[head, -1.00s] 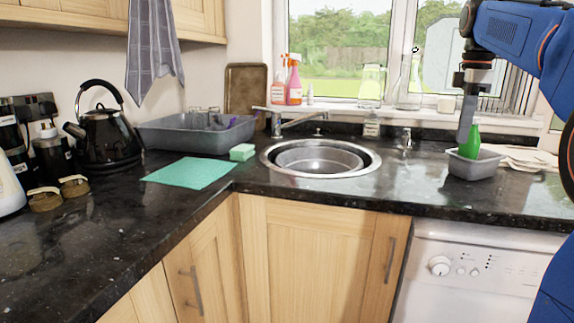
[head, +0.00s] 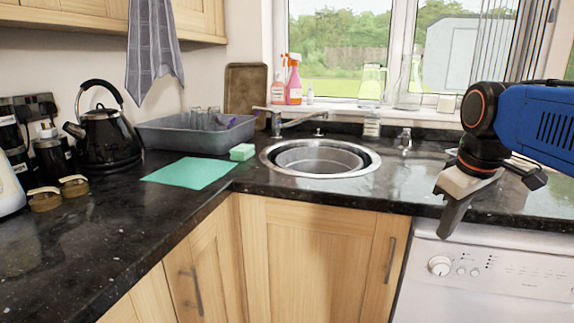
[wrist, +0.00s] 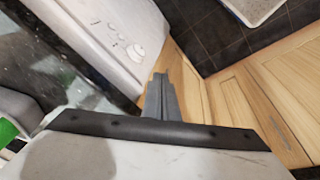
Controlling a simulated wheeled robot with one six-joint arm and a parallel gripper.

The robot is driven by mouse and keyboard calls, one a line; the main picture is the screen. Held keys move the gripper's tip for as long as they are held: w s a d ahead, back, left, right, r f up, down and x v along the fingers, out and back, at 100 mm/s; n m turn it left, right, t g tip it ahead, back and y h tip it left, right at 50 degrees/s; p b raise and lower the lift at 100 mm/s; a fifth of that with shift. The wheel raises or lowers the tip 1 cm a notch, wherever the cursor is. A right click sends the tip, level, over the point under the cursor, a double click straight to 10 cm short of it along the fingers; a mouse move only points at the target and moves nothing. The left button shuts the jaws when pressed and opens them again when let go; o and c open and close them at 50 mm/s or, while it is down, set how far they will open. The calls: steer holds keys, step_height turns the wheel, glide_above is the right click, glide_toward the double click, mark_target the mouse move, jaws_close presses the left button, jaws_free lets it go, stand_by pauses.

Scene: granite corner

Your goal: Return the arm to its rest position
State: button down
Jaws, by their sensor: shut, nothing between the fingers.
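My blue arm reaches in from the right edge of the head view. My gripper (head: 448,222) is at its end, tilted down in front of the counter edge above the white appliance. Its fingers are together and empty. In the wrist view the closed fingers (wrist: 160,92) point toward the cabinet fronts and floor. A green item (wrist: 8,132) and part of a grey tub (wrist: 18,104) show at the left edge of the wrist view. In the head view my arm hides that tub.
The black counter (head: 90,235) runs along the left and back. A round sink (head: 320,158), green cloth (head: 190,171), sponge (head: 242,152), grey dish tub (head: 196,134) and kettle (head: 105,135) stand on it. The white appliance (head: 480,275) is below my gripper. The space before the cabinets is clear.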

steer(key=s+a+f+m+t, duration=0.1)
steer(key=s+f+m, duration=0.1)
steer(key=s+f, duration=0.4)
steer(key=s+a+f+m, duration=0.2)
steer(key=s+f, duration=0.3)
steer(key=f, duration=0.5)
steer(key=shift+s+a+f+m+t, duration=0.3)
steer(key=shift+s+m+t, duration=0.1)
steer(key=shift+m, duration=0.2)
